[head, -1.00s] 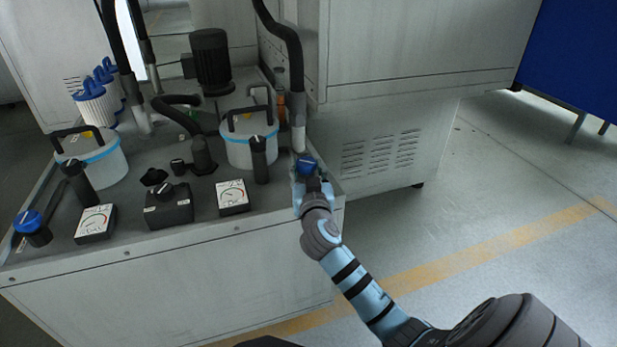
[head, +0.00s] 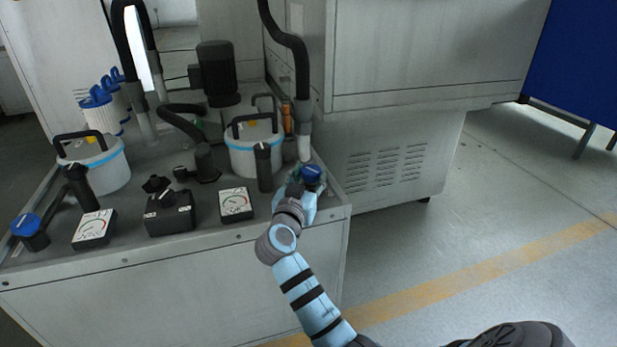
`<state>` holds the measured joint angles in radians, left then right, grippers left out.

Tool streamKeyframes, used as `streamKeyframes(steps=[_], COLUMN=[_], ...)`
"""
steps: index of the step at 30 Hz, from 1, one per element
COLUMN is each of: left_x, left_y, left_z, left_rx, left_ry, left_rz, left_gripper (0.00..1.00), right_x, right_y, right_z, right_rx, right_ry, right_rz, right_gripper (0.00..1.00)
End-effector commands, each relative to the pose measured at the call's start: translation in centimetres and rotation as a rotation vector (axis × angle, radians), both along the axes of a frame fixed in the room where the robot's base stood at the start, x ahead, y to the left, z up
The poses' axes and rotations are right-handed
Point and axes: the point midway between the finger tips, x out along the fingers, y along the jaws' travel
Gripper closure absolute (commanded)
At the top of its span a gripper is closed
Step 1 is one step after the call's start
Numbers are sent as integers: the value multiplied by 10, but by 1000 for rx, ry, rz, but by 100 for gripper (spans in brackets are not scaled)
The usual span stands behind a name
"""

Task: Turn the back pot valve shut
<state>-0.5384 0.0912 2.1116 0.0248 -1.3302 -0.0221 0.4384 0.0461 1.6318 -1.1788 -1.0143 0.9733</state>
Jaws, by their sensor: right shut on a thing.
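Two valves with blue knobs stand on the grey cabinet top (head: 200,232). One blue knob (head: 311,172) is at the right front corner, close to the right white pot (head: 252,152); I take it as the back pot valve. My right gripper (head: 306,184) is shut on this knob from the front, and its fingers partly hide the valve body. How far the knob is turned cannot be told. The other blue knob (head: 25,225) is at the far left, near the left white pot (head: 98,168). My left gripper is not in view.
Two gauges (head: 93,229) (head: 236,204) and a black switch box (head: 170,213) line the front. A black motor (head: 218,75), filters (head: 100,110) and a hose (head: 297,55) stand behind. Open floor (head: 480,220) lies right of the cabinet.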

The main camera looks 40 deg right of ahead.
Motion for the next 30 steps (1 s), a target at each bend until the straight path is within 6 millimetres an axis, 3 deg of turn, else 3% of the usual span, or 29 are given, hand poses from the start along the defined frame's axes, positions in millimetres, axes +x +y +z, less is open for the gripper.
streamKeyframes(steps=[3, 4, 8, 19, 30], left_x=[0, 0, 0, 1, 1], left_y=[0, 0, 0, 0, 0], left_z=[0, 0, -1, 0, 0], left_rx=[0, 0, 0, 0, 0], left_ry=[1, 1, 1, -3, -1], left_rz=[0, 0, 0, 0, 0], left_gripper=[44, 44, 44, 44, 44], right_x=[-1, -1, 0, 0, 0], right_y=[1, 1, 1, 0, 0], right_z=[-5, -5, -4, 7, 89], right_rx=[7, 7, 5, 1, 4], right_ry=[8, 8, 6, -1, 0], right_rz=[0, 0, 0, 1, 1], right_gripper=[85, 56, 37, 37, 37])
